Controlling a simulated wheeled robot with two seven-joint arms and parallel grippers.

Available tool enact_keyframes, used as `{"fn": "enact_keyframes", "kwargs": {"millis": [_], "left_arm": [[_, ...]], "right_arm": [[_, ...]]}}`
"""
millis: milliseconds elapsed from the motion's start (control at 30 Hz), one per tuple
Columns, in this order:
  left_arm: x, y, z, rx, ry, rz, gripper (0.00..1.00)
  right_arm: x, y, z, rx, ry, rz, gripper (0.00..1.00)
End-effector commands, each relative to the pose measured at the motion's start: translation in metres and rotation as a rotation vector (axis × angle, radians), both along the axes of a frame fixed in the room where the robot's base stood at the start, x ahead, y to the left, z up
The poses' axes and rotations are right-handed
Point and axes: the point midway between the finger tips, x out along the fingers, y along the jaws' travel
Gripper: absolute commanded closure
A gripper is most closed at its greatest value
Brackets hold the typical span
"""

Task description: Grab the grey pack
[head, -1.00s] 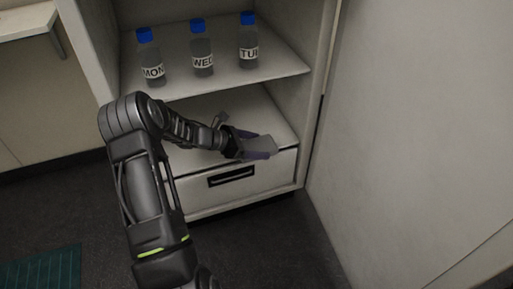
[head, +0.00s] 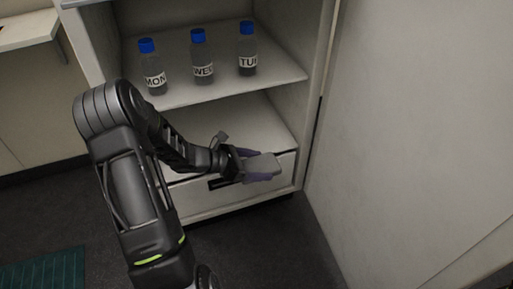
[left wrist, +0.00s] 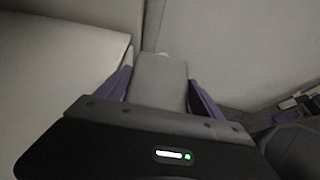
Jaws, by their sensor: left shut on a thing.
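The grey pack (head: 262,165) is a small light grey block at the end of my left arm in the head view. In the left wrist view the grey pack (left wrist: 160,80) stands between the two purple fingers of my left gripper (left wrist: 160,88).
Three blue-capped bottles labelled MON, WED (head: 202,58) and TUE stand on the upper shelf (head: 190,93). A drawer (head: 225,193) with a dark handle is below. A large pale door panel (head: 420,130) stands at right. Dark floor is free in front.

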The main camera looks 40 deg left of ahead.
Motion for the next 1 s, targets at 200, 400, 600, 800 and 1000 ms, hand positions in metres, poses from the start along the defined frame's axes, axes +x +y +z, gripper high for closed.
{"fn": "enact_keyframes", "kwargs": {"millis": [200, 400, 600, 800, 1000], "left_arm": [[-0.039, -0.031, 0.001, -0.002, 0.0, 0.001, 0.78], [-0.058, -0.048, 0.001, -0.001, -0.001, 0.001, 0.78], [-0.065, -0.053, 0.0, 0.001, -0.002, 0.0, 0.78], [-0.065, -0.053, 0.0, 0.001, -0.002, 0.0, 0.78], [-0.065, -0.053, 0.0, 0.001, -0.002, 0.0, 0.78]], "right_arm": [[-0.001, 0.0, 0.007, 0.001, 0.003, 0.001, 0.01], [-0.001, 0.0, 0.008, 0.001, 0.005, 0.002, 0.01], [-0.002, 0.0, 0.009, 0.001, 0.005, 0.002, 0.01], [-0.002, 0.0, 0.008, 0.001, 0.005, 0.002, 0.01], [-0.002, 0.0, 0.008, 0.001, 0.005, 0.002, 0.01]]}}
